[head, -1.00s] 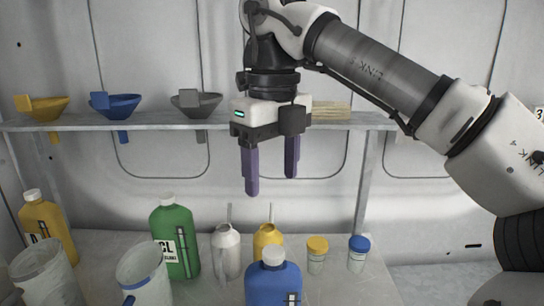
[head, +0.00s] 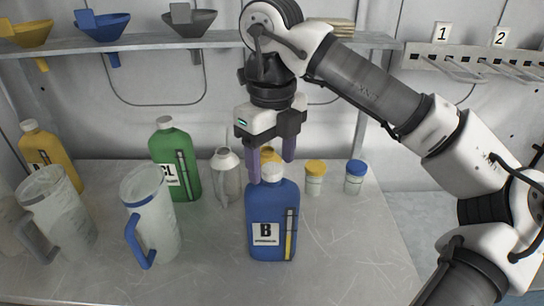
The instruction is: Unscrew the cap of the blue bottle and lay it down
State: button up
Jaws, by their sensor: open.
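The blue bottle (head: 271,222) stands upright on the metal bench, with a "B" label on its front. Its white cap (head: 270,173) sits on its neck. My gripper (head: 270,172) points down above the bottle with its two purple fingers apart. The left finger's tip shows close to the cap's left side, and the right finger ends a little higher to the right. I cannot tell whether either finger touches the cap. Nothing is held between the fingers.
A green bottle (head: 177,165), an oil can (head: 226,180) and a yellow container stand behind. Yellow-lidded (head: 314,180) and blue-lidded jars (head: 355,178) stand right. Jugs (head: 150,220) stand left. A shelf (head: 200,43) with funnels runs behind. The bench's front right (head: 350,250) is clear.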

jog(key=shift+f, duration=0.3)
jog(key=c, duration=1)
jog(key=n, duration=0.4)
jog(key=shift+n, duration=0.6)
jog(key=n+p, duration=0.1)
jog(key=n, duration=0.1)
jog(key=shift+n, duration=0.3)
jog(key=n, duration=0.2)
jog(key=shift+n, duration=0.3)
